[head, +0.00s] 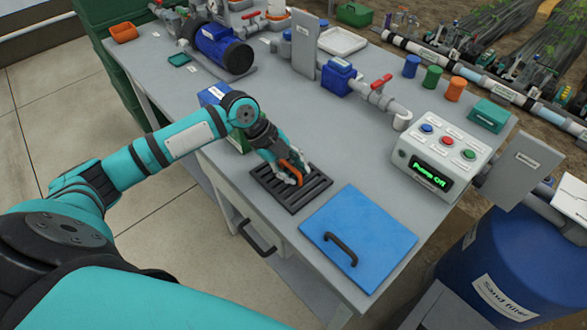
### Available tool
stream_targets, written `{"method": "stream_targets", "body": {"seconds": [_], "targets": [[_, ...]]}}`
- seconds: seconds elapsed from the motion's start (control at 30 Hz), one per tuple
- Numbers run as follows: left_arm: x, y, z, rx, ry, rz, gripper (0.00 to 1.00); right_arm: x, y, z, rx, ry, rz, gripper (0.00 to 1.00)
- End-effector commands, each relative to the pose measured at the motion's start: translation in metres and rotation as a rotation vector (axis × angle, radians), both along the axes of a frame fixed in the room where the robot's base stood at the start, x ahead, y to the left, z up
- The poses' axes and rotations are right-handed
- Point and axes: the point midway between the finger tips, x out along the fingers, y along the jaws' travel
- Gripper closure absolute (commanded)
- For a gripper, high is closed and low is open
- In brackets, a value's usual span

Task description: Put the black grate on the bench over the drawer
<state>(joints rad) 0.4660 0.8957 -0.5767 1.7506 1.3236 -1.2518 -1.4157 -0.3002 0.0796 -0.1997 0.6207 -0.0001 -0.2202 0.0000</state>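The black slotted grate (306,201) lies flat at the front edge of the grey bench (255,110). My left gripper (294,177) points down at the grate's far part and covers some of it. Orange shows between its dark fingers; I cannot tell whether this is part of the gripper or a separate thing. I cannot tell whether the fingers are closed or touch the grate. A dark drawer handle (257,238) sits on the bench's front face, below and left of the grate. The drawer looks shut. My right gripper is out of view.
A blue panel (370,225) with a black handle lies right of the grate. A control box (441,158) with a green display stands behind it. A blue box stands behind my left wrist. A blue pump (218,47) and pipework stand farther back.

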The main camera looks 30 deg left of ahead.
Motion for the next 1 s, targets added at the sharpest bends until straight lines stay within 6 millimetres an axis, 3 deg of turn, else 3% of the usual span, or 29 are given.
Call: {"method": "stream_targets", "body": {"seconds": [0.27,0.7,1.0], "targets": [[0.000,0.003,0.008,0.001,-0.001,0.001,0.71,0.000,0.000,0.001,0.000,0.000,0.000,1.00],[-0.018,0.044,0.082,0.003,-0.001,0.001,0.71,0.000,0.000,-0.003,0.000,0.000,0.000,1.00],[-0.023,0.056,0.106,-0.001,-0.001,0.000,0.71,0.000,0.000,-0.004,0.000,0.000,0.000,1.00]]}}
